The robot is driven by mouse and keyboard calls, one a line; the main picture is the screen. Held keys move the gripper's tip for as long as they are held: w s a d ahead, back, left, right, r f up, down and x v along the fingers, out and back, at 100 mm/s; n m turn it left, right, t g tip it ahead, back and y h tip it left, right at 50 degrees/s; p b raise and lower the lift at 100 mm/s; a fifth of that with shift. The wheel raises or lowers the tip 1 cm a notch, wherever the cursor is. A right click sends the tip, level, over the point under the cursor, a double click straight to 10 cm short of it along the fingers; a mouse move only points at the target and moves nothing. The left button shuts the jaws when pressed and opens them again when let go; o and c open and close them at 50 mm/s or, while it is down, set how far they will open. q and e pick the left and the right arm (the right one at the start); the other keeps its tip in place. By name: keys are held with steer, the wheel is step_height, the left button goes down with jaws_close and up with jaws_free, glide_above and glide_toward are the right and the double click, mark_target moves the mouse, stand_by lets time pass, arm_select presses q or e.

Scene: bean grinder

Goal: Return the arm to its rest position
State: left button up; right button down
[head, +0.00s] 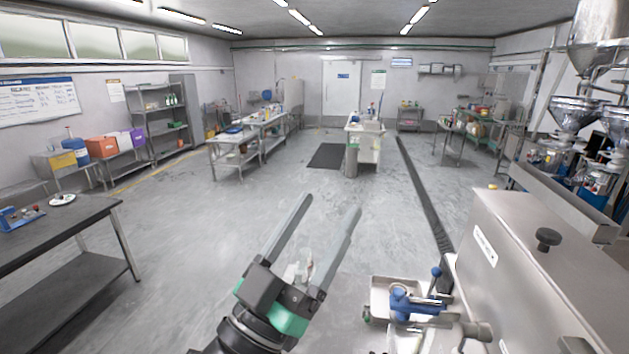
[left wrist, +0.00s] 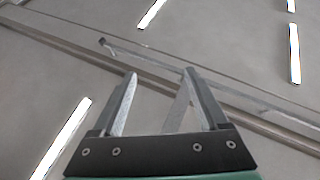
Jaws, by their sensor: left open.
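My left gripper (head: 328,218) is raised at the lower middle of the head view, with its two long grey fingers spread apart and nothing between them. In the left wrist view the same gripper (left wrist: 160,82) points up toward the ceiling, open and empty. My right gripper shows in neither view.
A steel grinder housing (head: 530,265) with a dark knob stands at the lower right. Beside it are a metal tray (head: 380,300) and a blue-handled fitting (head: 415,303). A dark table (head: 60,225) stands at the left. The floor (head: 220,220) between is clear.

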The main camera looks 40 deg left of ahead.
arm_select(q)
steer(key=s+d+r+m+t+h, duration=0.1)
steer(key=s+d+r+t+h, duration=0.15)
steer(key=r, duration=0.35)
steer(key=s+d+r+m+t+h, duration=0.1)
steer(key=s+d+r+m+h, duration=0.1)
steer(key=s+r, duration=0.3)
step_height(320, 180, up, 16)
steer(key=w+p, duration=0.1)
steer(key=p, duration=1.5)
steer(key=shift+d+r, duration=0.15)
steer(key=shift+w+g, duration=0.1)
steer(key=shift+g, duration=0.15)
